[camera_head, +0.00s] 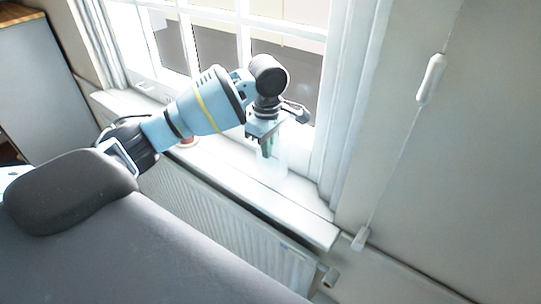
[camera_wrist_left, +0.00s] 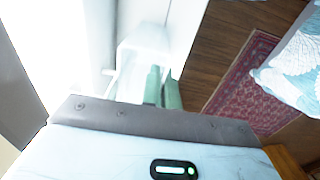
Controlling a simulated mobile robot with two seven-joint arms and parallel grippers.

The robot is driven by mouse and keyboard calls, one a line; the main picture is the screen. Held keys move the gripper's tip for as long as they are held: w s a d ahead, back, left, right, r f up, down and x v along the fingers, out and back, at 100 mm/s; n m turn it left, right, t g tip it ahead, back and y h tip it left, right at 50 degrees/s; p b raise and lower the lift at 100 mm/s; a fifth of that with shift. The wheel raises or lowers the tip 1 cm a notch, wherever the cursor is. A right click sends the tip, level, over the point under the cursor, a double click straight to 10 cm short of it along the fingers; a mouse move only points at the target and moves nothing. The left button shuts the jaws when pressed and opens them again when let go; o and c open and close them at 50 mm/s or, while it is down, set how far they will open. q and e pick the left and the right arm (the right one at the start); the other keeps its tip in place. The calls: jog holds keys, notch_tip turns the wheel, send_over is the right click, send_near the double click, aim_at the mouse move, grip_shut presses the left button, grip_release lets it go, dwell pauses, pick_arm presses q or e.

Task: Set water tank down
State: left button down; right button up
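The water tank (camera_head: 271,166) is a pale, see-through container at the right part of the white windowsill (camera_head: 305,213), below my left gripper. My left gripper (camera_head: 267,147) points down with its green fingers at the top of the tank. In the left wrist view the tank (camera_wrist_left: 146,42) lies just beyond the fingertips (camera_wrist_left: 163,88), which are close together and seem shut on its edge. Glare blurs the contact, and I cannot tell if the tank's base touches the sill. My right gripper is out of view.
A window stands behind the sill, and a radiator (camera_head: 215,228) is below it. A small reddish object (camera_head: 188,142) sits on the sill to the left, partly behind my arm. A blind cord with a white pull (camera_head: 431,78) hangs at the right. The wrist view shows a red rug (camera_wrist_left: 245,88).

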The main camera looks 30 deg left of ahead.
pick_arm(q)
jog(key=shift+w+d+f, duration=0.1)
jog(key=shift+w+f, duration=0.15)
jog(key=shift+f, duration=0.65)
jog(key=shift+w+d+f, duration=0.1)
jog(key=shift+w+f, duration=0.1)
jog(key=shift+f, duration=0.65)
jog(key=shift+f, duration=0.1)
jog(key=c, duration=1.7)
grip_release()
notch_tip(320, 180, up, 12)
jog(key=shift+r, duration=0.1)
